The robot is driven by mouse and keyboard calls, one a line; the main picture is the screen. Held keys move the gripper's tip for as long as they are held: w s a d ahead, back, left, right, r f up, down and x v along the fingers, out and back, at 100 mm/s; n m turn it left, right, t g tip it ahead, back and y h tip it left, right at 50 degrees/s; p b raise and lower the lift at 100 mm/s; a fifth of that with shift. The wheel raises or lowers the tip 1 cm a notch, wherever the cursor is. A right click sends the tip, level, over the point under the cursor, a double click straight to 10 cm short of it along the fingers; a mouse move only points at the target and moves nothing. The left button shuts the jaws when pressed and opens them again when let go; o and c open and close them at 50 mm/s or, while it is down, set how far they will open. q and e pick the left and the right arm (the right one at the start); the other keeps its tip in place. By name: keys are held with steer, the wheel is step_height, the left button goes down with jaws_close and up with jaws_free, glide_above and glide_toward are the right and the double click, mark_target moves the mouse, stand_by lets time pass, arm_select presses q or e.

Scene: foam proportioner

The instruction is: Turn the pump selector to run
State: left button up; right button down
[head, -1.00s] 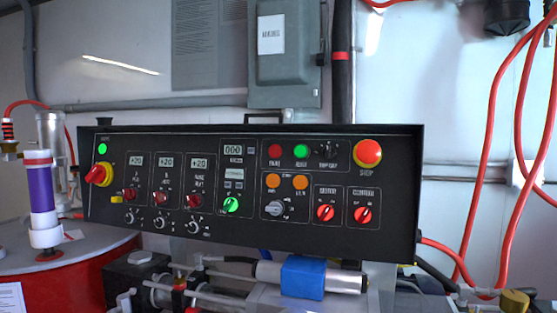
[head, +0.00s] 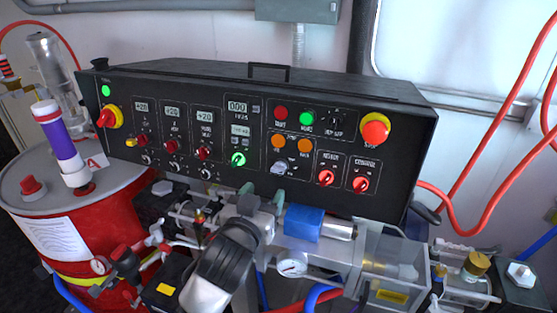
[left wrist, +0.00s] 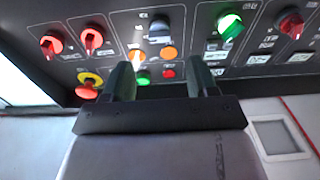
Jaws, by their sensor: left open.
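The control panel (head: 115,80) fills the middle of the head view. A grey selector knob (head: 278,168) sits below two orange lights; it seems to be the pump selector, but its label is too small to read. It also shows in the left wrist view (left wrist: 160,28), where the panel appears upside down. My left gripper (head: 262,194) is open and empty, just below the knob in the head view. In the left wrist view its two fingers (left wrist: 163,80) are spread, pointing toward the panel, with the knob beyond and between them. My right gripper is not in view.
A green-lit knob (head: 238,159) is left of the grey one; two red knobs (head: 326,178) (head: 361,184) are right. A red stop button (head: 375,129) sticks out at upper right. Below are a blue block (head: 304,223), pipes and a gauge (head: 291,268). A red drum (head: 115,220) stands left.

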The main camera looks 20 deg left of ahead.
mark_target(276, 172)
arm_select(q)
steer(key=w+p, duration=0.1)
steer(key=w, duration=0.8)
steer(key=shift+d+p, duration=0.15)
steer(key=shift+p, duration=0.25)
steer(key=shift+c, duration=0.4)
steer(key=c, duration=0.9)
steer(key=shift+o, duration=0.2)
steer(key=shift+r+m+h+p, duration=0.1)
steer(key=shift+m+h+p, duration=0.3)
steer(key=shift+m+p, duration=0.95)
steer(key=shift+r+m+h+p, duration=0.1)
steer(key=shift+m+h+p, duration=0.3)
steer(key=shift+m+p, duration=0.9)
steer(key=shift+f+m+g+h+p, duration=0.15)
steer(key=shift+m+p, duration=0.25)
steer(key=shift+m, duration=0.85)
steer(key=shift+m+g+h+p, duration=0.15)
steer(key=shift+m+g+p, duration=0.2)
steer(key=shift+m, duration=0.85)
steer(key=o, duration=0.9)
steer(key=shift+o, duration=0.2)
